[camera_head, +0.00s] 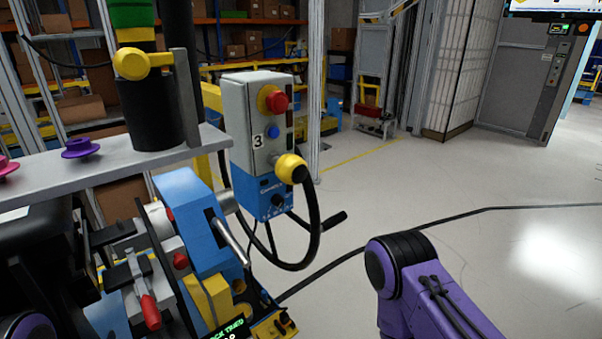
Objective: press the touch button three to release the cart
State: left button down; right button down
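A grey control box (255,115) marked "3" stands upright beyond the machinery, left of the picture's middle. Its front carries a red mushroom button (276,101) on a yellow collar and a small blue button (273,132) beside the "3". A blue unit (262,193) hangs below the box. My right arm's purple link shows at the lower right, apart from the box. Neither gripper shows, and nothing touches the buttons. I cannot clearly make out a cart.
A grey shelf (130,160) with a purple knob (80,147) and a black cylinder (150,115) stands at left. A blue clamp mechanism (193,220) with red-tipped levers lies below it. A black cable (410,225) crosses the floor. The floor at right is open.

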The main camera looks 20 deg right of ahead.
aim_at(292, 169)
jog(key=u, duration=0.8)
jog(key=k, duration=0.35)
jog(key=z, duration=0.2)
